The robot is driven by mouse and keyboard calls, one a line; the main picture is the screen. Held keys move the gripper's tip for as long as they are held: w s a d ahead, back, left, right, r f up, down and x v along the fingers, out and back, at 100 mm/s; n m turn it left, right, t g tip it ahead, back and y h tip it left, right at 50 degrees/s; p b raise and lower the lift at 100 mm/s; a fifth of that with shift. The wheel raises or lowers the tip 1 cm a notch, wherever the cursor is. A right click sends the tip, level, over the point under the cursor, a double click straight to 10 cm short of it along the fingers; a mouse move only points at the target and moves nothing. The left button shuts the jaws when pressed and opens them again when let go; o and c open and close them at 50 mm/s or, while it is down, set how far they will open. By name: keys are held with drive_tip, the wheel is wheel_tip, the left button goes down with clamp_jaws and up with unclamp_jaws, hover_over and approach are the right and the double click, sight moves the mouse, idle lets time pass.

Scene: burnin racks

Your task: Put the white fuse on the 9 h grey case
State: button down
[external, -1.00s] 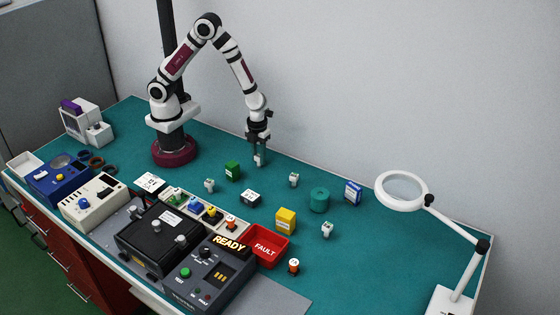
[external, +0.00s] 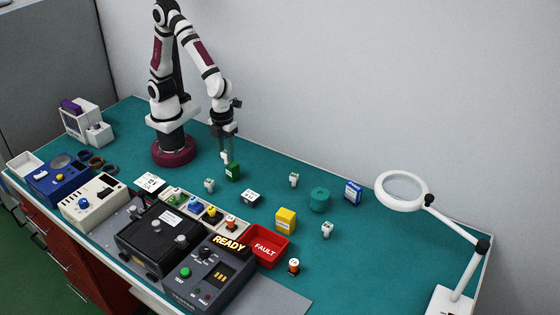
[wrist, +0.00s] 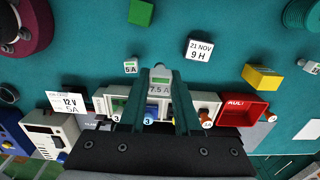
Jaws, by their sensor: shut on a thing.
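My gripper (external: 226,152) is shut on a white fuse (wrist: 160,82) marked 7.5 A; the fuse also shows below the fingers in the external view (external: 226,158). It is held upright, close behind the green box. The grey case (wrist: 198,52) has a white top label reading "21 NOV 9 H". In the external view the case (external: 250,197) lies on the mat, to the right of and nearer the camera than my gripper, apart from it. Nothing sits on its label. Another white fuse (wrist: 131,67), marked 5 A, stands loose on the mat.
The green box (external: 233,173) stands close to my gripper. Loose fuses (external: 294,179), (external: 327,229), a yellow box (external: 286,221), a teal roll (external: 319,199) and a red FAULT tray (external: 263,262) lie to the right. Black tester equipment (external: 160,238) fills the front.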

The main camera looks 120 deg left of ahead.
drive_tip(key=w+d+r, duration=0.1)
drive_tip(key=d+r, duration=0.1)
drive_tip(key=d, duration=0.6)
hover_over(250, 195)
wheel_tip(250, 195, down, 7)
wheel_tip(250, 195, down, 4)
drive_tip(key=shift+f, duration=0.1)
drive_tip(key=shift+f, duration=0.1)
drive_tip(key=c, duration=0.6)
unclamp_jaws()
